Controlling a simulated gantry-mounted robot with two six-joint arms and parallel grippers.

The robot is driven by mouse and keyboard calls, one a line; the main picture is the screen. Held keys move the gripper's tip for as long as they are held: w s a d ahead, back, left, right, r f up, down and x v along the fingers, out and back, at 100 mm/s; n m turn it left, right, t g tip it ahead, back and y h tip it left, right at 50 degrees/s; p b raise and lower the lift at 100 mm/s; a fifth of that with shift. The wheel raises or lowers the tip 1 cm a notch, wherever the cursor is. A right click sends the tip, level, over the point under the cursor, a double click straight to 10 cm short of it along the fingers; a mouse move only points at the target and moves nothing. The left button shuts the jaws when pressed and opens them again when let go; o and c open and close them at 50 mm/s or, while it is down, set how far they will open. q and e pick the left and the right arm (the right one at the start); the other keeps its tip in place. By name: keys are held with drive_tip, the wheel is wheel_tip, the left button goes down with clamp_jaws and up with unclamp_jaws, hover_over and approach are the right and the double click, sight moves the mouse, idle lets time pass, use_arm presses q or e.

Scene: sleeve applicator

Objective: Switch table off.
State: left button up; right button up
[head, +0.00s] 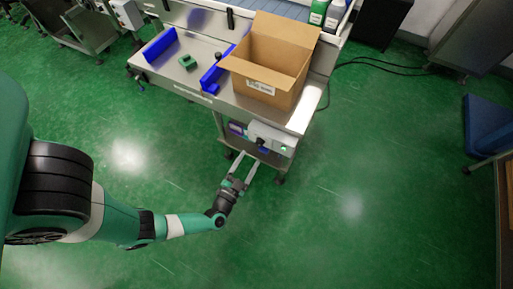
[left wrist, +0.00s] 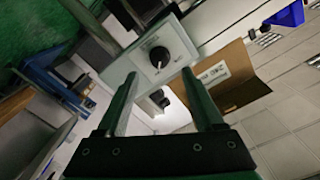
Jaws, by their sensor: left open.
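The metal table (head: 212,93) stands at the top middle of the head view. A light grey switch box (head: 274,136) is mounted below its front edge, with a dark knob (head: 262,142) on it. In the left wrist view the switch box (left wrist: 181,40) shows a black rotary knob (left wrist: 160,56) with a pointer mark; its labels are too small to read. My left gripper (head: 247,166) is open and empty, just in front of and below the box. In the left wrist view its fingers (left wrist: 158,77) stand on either side below the knob, apart from it. My right gripper is not in view.
A lower shelf and table legs are close to my left gripper. The green floor in front is clear; a blue object (head: 487,125) stands far right.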

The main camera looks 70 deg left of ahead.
sight(258, 145)
use_arm(q)
drive_tip(key=b+x, duration=0.2)
drive_tip(key=x, duration=0.4)
drive_tip(key=shift+a+f, duration=0.1)
drive_tip(key=shift+w+a, duration=0.25)
drive_tip(key=shift+w, duration=0.1)
clamp_jaws()
